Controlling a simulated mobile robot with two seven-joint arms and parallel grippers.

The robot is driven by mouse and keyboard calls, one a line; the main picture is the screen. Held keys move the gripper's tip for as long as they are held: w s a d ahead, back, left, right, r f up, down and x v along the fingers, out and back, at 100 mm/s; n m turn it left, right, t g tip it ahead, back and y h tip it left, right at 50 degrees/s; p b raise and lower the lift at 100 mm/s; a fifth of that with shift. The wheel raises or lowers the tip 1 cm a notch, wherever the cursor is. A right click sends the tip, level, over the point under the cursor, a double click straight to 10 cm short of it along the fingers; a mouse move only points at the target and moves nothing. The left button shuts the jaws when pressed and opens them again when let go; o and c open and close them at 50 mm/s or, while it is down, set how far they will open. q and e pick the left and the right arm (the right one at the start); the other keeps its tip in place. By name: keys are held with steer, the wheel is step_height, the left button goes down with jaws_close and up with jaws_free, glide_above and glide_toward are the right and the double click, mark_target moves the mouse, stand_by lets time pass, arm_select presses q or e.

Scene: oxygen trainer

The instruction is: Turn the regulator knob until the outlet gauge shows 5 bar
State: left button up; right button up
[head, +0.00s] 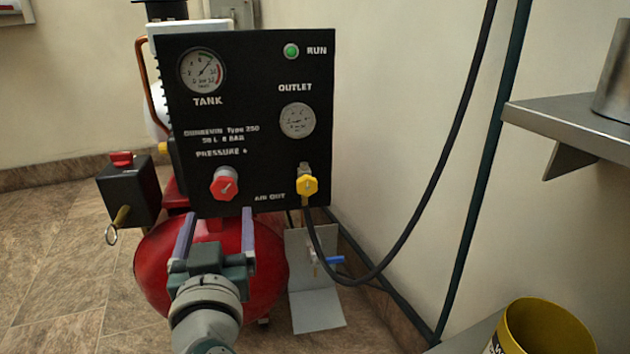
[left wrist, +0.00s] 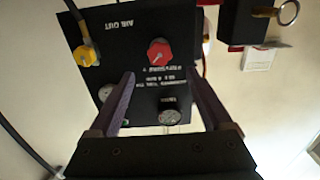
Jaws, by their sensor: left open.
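The red regulator knob (head: 225,185) sits low on the black panel (head: 270,155), under the label PRESSURE +. A white mark shows on its face. The outlet gauge (head: 297,120) is at the panel's right; its needle is too small to read. The tank gauge (head: 202,70) is at the upper left. My left gripper (head: 217,225) is open and empty, in front of and below the knob, its fingers apart. In the left wrist view the knob (left wrist: 159,52) appears upside down, beyond and between the finger tips, untouched. My right gripper is not in view.
A yellow air-out fitting (head: 307,186) with a dark hose (head: 378,268) is right of the knob. A black box (head: 128,192) with a ring stands left. The red tank (head: 160,262) is below. A metal shelf (head: 570,120) and a yellow bucket (head: 545,330) are at the right.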

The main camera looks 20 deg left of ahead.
mark_target(223, 189)
arm_select(q)
steer(key=b+x, duration=0.3)
steer(key=x, duration=0.4)
steer(key=shift+w+a+f, duration=0.1)
steer(key=shift+w, duration=0.1)
steer(key=shift+w+a+b, duration=0.2)
steer(key=shift+w+b, duration=0.1)
steer(key=shift+b, duration=0.05)
steer(key=shift+c, duration=0.3)
jaws_close()
